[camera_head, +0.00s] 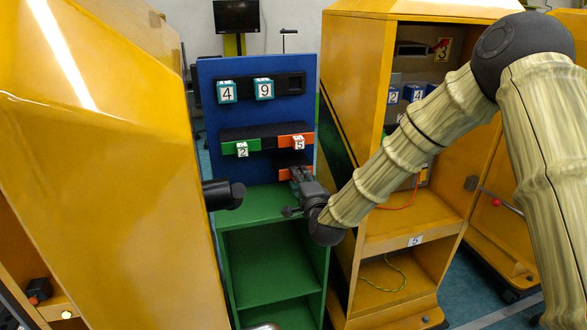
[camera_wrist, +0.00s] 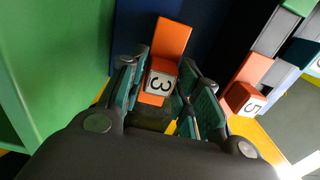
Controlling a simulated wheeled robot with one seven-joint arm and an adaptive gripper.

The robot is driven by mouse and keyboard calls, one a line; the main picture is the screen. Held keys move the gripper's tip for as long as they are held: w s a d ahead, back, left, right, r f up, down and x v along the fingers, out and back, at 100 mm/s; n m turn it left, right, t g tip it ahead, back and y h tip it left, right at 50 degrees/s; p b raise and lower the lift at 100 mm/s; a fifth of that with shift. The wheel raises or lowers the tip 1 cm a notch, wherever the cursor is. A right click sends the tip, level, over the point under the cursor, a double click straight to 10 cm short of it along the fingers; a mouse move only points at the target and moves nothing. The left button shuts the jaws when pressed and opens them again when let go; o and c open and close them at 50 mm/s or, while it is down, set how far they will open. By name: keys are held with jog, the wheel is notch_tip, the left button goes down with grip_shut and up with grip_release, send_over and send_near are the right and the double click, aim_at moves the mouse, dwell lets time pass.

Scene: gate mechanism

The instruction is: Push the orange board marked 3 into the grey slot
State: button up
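The orange board (camera_head: 284,174) stands out from the lower right of the blue panel (camera_head: 240,185), mostly behind my gripper (camera_head: 299,176). In the wrist view the orange board (camera_wrist: 172,38) carries a block marked 3 (camera_wrist: 161,78), which sits between the two fingers of my gripper (camera_wrist: 164,72). I cannot make out the grey slot for certain. A dark grey bar (camera_head: 250,131) runs across the panel above the boards marked 2 and 5.
A green board marked 2 (camera_head: 240,148) and an orange board marked 5 (camera_head: 297,141) sit above my gripper. Blocks 4 (camera_head: 227,92) and 9 (camera_head: 264,89) are higher up. A green shelf (camera_head: 262,206) lies below. Yellow cabinets (camera_head: 350,100) flank the panel closely.

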jog(key=c, duration=0.5)
jog(key=shift+s+d, duration=0.1)
jog(key=shift+s, duration=0.2)
dwell(0.4)
jog(key=shift+b+v, duration=0.55)
jog(key=shift+v, duration=5.85)
